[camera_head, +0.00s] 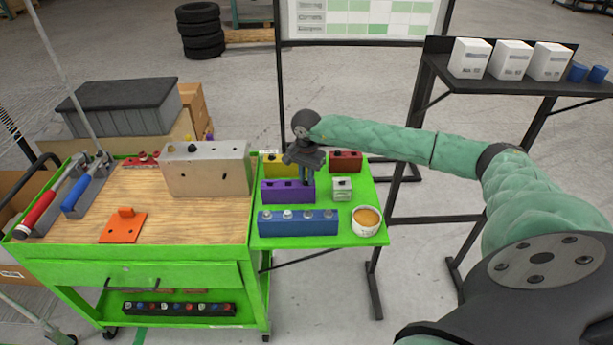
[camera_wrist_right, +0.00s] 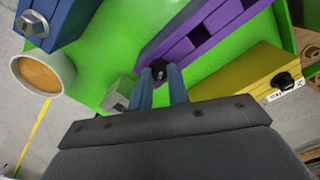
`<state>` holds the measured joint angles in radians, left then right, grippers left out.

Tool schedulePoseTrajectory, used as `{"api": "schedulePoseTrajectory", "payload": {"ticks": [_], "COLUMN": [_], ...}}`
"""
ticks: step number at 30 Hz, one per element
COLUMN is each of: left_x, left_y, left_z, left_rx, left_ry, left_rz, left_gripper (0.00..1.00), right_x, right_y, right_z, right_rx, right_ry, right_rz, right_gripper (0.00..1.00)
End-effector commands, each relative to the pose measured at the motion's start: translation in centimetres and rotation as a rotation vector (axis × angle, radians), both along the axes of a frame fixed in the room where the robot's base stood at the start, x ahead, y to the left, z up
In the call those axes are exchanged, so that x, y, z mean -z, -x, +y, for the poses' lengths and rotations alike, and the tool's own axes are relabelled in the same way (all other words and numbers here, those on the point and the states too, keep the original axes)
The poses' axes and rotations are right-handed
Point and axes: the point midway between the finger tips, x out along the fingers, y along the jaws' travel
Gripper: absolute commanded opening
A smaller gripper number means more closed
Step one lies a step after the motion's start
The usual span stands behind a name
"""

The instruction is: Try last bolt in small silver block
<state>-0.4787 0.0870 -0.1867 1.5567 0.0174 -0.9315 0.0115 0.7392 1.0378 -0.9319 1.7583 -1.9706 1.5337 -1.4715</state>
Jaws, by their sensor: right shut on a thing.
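The small silver block (camera_head: 342,188) stands on the green side shelf, right of the purple block (camera_head: 276,192). In the right wrist view the silver block (camera_wrist_right: 118,94) is partly hidden beside the fingers. My right gripper (camera_head: 305,181) points down at the right end of the purple block. In the wrist view its fingers (camera_wrist_right: 163,80) are shut on a dark bolt (camera_wrist_right: 159,70) at that end of the purple block (camera_wrist_right: 205,32). I cannot tell whether the bolt sits in a hole or is clear of it. My left gripper is not in view.
A blue block (camera_head: 298,222) with several silver bolts and a white cup (camera_head: 366,220) are at the shelf's front. Yellow (camera_head: 272,165) and red (camera_head: 345,161) blocks stand behind. A large silver block (camera_head: 207,170) stands on the wooden top to the left.

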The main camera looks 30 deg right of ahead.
Motion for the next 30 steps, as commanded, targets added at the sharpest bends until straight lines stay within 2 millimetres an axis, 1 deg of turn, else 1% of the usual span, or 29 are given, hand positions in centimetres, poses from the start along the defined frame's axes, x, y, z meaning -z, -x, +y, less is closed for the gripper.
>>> {"api": "schedulePoseTrajectory", "payload": {"ticks": [30], "left_x": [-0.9], "left_y": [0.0], "left_z": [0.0], "left_rx": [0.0], "left_ry": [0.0], "left_rz": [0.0], "left_gripper": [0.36], "right_x": [-6.4], "right_y": [-0.1], "right_z": [0.0], "right_rx": [0.0], "right_ry": [0.0], "right_rz": [-0.002], "right_gripper": [0.0]}}
